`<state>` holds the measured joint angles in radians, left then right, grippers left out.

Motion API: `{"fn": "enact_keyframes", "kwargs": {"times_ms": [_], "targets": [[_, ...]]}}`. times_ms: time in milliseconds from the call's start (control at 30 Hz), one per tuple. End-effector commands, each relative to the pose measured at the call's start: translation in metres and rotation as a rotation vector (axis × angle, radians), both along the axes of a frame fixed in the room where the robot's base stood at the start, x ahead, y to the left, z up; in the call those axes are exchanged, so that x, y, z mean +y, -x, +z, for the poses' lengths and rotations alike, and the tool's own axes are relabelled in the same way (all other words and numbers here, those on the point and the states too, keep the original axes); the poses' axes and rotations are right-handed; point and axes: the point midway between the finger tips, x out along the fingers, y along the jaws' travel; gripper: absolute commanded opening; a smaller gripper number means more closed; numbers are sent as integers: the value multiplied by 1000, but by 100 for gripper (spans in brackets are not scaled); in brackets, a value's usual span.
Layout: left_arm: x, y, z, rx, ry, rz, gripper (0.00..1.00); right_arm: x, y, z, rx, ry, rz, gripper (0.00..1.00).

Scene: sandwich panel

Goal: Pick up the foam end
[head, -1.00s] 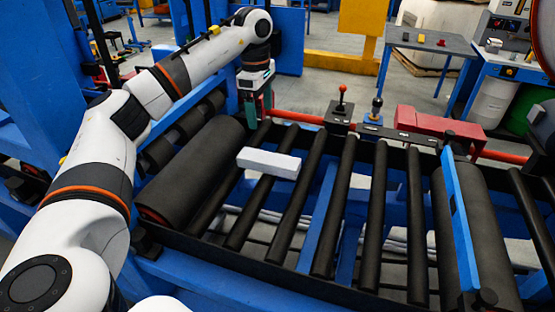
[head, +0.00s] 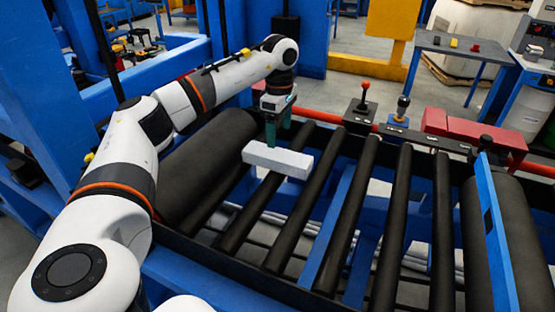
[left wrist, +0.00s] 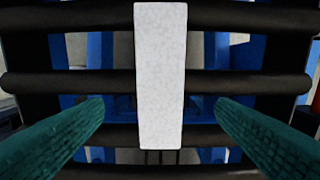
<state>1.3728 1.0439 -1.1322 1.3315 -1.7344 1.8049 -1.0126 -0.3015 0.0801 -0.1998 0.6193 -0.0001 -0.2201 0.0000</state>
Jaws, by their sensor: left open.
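The foam end (head: 278,160) is a pale grey-white block lying across the black rollers in the head view. My left gripper (head: 277,134) is open and points down just behind the block, its green fingers overlapping the block's far edge in the picture. In the left wrist view the foam end (left wrist: 160,75) stands lengthwise in the middle. The green fingers of my left gripper (left wrist: 159,106) lie one on each side of it, with a clear gap on both sides. Nothing is held. My right gripper is not in view.
Black conveyor rollers (head: 333,215) with open gaps run to the right, in a blue frame. A red-knobbed lever (head: 364,92), a black-knobbed lever (head: 402,105) and a red box (head: 462,135) stand along the far rail. A thick roller (head: 200,165) lies to the left.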

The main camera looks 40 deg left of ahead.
Motion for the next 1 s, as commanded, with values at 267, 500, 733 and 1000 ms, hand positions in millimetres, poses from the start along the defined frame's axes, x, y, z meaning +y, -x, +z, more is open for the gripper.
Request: {"fn": "enact_keyframes", "kwargs": {"times_ms": [267,500,733,1000], "targets": [[1,1,-24,2,0,-1,80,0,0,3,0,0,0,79],[6,4,-59,3,0,0,80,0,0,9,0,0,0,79],[6,3,-71,0,0,0,80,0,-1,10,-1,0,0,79],[6,3,-70,0,0,0,57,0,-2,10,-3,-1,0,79]]}}
